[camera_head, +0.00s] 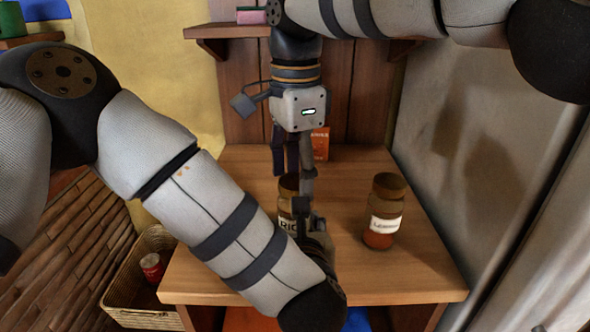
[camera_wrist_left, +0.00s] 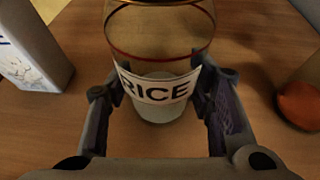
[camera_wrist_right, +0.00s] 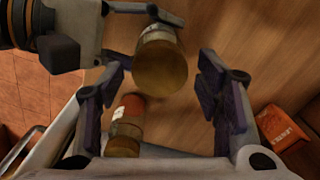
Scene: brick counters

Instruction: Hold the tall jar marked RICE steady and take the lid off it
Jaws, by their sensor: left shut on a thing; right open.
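The tall glass RICE jar (camera_head: 287,217) stands on the wooden counter, partly hidden behind my left gripper (camera_head: 308,218). In the left wrist view the label (camera_wrist_left: 157,86) faces the camera, with white contents low in the glass. My left fingers (camera_wrist_left: 157,95) are shut around the jar at label height. The brown lid (camera_wrist_right: 160,66) is on the jar, seen from above in the right wrist view. My right gripper (camera_head: 293,176) points down over the jar, open. Its fingers lie to either side of the lid's line in its own view; contact is not visible.
A jar with orange contents and a label (camera_head: 385,224) stands right of the RICE jar. An orange box (camera_head: 320,144) is at the back. A white box (camera_wrist_left: 32,50) shows in the left wrist view. A wall closes the right side. A wicker basket (camera_head: 130,295) is at lower left.

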